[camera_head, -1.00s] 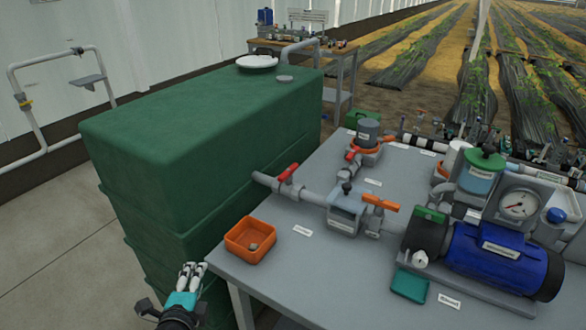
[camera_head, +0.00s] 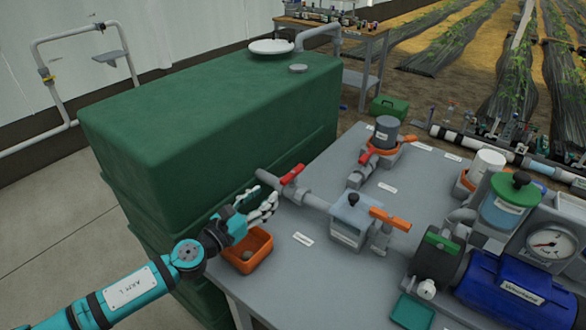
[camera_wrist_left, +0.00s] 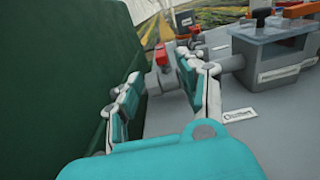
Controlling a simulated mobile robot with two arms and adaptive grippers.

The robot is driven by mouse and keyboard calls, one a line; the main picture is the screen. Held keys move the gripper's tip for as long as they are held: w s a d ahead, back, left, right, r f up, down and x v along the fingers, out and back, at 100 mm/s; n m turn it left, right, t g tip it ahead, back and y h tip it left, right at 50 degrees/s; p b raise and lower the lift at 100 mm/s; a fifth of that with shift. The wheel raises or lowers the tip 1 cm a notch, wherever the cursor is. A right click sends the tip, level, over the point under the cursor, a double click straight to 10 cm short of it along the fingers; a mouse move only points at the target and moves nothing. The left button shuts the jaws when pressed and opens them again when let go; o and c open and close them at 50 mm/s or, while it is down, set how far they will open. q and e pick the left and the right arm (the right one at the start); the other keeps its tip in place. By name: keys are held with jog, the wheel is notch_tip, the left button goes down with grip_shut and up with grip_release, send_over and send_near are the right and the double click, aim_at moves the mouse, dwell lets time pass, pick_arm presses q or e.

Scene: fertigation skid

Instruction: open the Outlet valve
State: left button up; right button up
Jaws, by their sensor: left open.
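The Outlet valve has a red handle (camera_head: 293,174) on a grey pipe (camera_head: 315,201) that leaves the green tank. The handle lies across the pipe. A small label (camera_head: 303,239), which seems to read "Outlet", lies on the table in front of it. My left gripper (camera_head: 266,203) is open and empty, in front of the valve and apart from it, above the back of the orange tray. In the left wrist view the red handle (camera_wrist_left: 162,55) shows beyond and between the open fingers (camera_wrist_left: 160,76). My right gripper is not in view.
The green tank (camera_head: 200,110) stands close to the left of my gripper. An orange tray (camera_head: 247,263) sits below it at the table corner. A clear-topped box (camera_head: 352,215) and an orange-handled valve (camera_head: 390,219) stand right of the red handle. Another red-handled valve (camera_head: 370,157) is farther back.

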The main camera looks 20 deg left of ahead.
aim_at(293, 172)
pick_arm(q)
jog(key=x, duration=1.1)
jog(key=shift+w+d+f+p, duration=0.1)
jog(key=shift+w+p, duration=0.2)
jog(key=shift+p, duration=0.1)
jog(key=shift+w+d, duration=0.15)
jog(key=shift+w, duration=0.2)
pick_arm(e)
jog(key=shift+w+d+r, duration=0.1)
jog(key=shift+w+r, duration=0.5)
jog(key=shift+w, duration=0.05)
pick_arm(q)
grip_shut()
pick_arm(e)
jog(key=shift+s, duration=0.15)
